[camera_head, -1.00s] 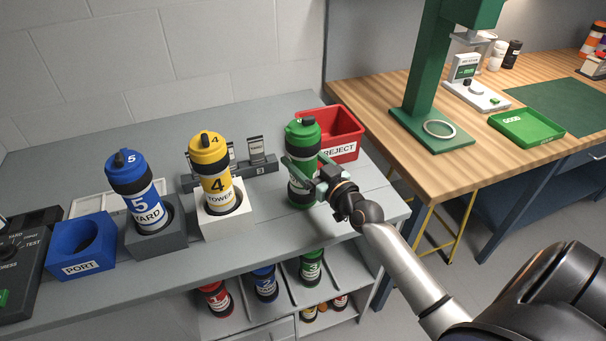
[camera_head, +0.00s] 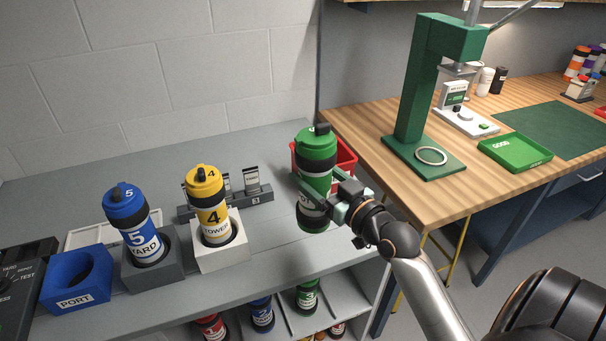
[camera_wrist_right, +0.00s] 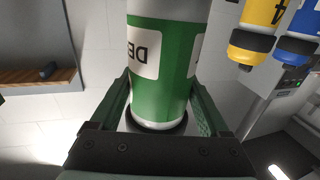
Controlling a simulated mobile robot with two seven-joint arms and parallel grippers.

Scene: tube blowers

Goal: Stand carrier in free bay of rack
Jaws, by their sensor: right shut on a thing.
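The carrier is above the right end of the grey bench and in front of the red bin. The right wrist view also shows the green carrier (camera_wrist_right: 163,75) between both fingers of my right gripper (camera_wrist_right: 160,105). Below the bench top is a rack (camera_head: 341,291) with sloping bays. Red (camera_head: 211,328), blue (camera_head: 262,313) and green (camera_head: 306,296) carriers stand in bays there. My left gripper is out of view.
A blue carrier 5 (camera_head: 133,225) and a yellow carrier 4 (camera_head: 207,205) stand in holders on the bench. A blue PORT holder (camera_head: 76,278) is empty. The red bin (camera_head: 347,158) is behind the held carrier. A wooden table (camera_head: 372,150) adjoins at right.

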